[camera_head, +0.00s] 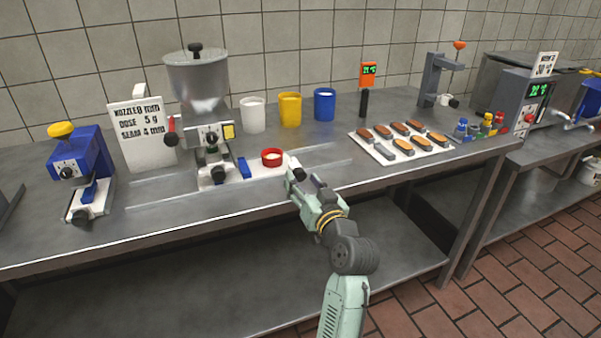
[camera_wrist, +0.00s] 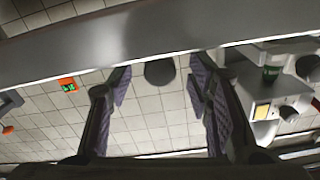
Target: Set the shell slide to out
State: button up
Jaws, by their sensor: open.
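What looks like the shell slide is a pale flat plate (camera_head: 259,173) running right from the base of the filling machine (camera_head: 205,100). A small red cup (camera_head: 272,158) with pale contents sits on it. A dark round knob (camera_head: 298,174) is at its right end. My gripper (camera_head: 308,183) is open at this knob, just over the front part of the bench. In the wrist view, a dark round knob (camera_wrist: 160,72) shows between my two spread fingers, with gaps on both sides. No grip on it shows.
A blue handle (camera_head: 244,168) stands left of the red cup. White, yellow and blue cups (camera_head: 290,109) stand behind. A white tray of filled shells (camera_head: 382,153) lies to the right, with an orange thermometer (camera_head: 368,72) behind it. The bench between tray and gripper is clear.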

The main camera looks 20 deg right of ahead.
jog(key=shift+w, duration=1.2)
jog(key=shift+c, duration=0.5)
grip_shut()
